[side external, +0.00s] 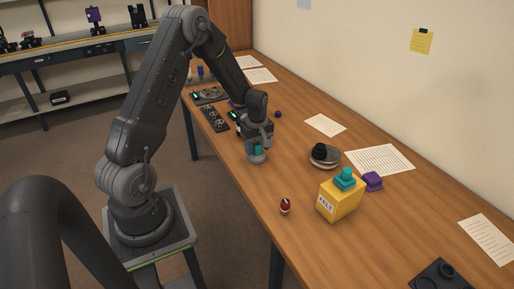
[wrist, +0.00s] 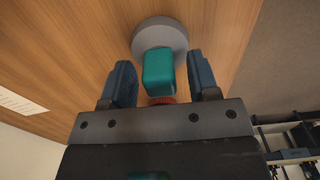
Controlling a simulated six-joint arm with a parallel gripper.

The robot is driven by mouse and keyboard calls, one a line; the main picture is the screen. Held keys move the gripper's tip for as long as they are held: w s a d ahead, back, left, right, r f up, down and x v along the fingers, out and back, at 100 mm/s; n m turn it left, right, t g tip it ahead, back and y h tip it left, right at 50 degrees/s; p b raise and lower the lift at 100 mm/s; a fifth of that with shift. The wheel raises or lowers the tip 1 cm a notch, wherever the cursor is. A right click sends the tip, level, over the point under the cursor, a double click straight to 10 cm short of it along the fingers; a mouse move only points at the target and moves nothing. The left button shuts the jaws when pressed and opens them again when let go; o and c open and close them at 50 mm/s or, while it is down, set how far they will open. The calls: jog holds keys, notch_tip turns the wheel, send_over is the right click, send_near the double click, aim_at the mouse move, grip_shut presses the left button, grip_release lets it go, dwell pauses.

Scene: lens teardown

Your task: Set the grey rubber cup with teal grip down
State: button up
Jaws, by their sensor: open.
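The grey rubber cup with teal grip (side external: 257,157) is on the wooden table near its front edge, directly below my gripper (side external: 258,146). In the wrist view its round grey base (wrist: 160,33) and blocky teal grip (wrist: 160,70) show. My gripper also shows in the wrist view (wrist: 162,85), with its two dark blue fingers open on either side of the teal grip. A gap shows between each finger and the grip. The cup appears to stand upright with its grey base on the table.
A small red item (side external: 285,205), a yellow box (side external: 340,199) with a teal-handled piece on top, a purple block (side external: 372,181) and a dish with a black piece (side external: 324,155) lie to the right. Dark trays (side external: 215,119) lie behind. Table between cup and dish is clear.

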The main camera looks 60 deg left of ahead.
aim_at(257, 144)
notch_tip(257, 144, up, 11)
jog(key=s+d+r+m+t, duration=0.1)
jog(key=s+d+r+m, duration=0.1)
jog(key=d+r+m, duration=0.5)
jog(key=s+d+r+m+t, duration=0.2)
jog(key=s+d+r+m, duration=0.2)
jog(key=s+d, duration=0.4)
jog(key=s+d+r+m+t, duration=0.2)
jog(key=s+d+r+m, duration=0.2)
jog(key=s+d+m, duration=0.3)
jog(key=shift+s+d+r+t, duration=0.3)
jog(key=shift+s+d, duration=0.3)
jog(key=shift+d, duration=0.35)
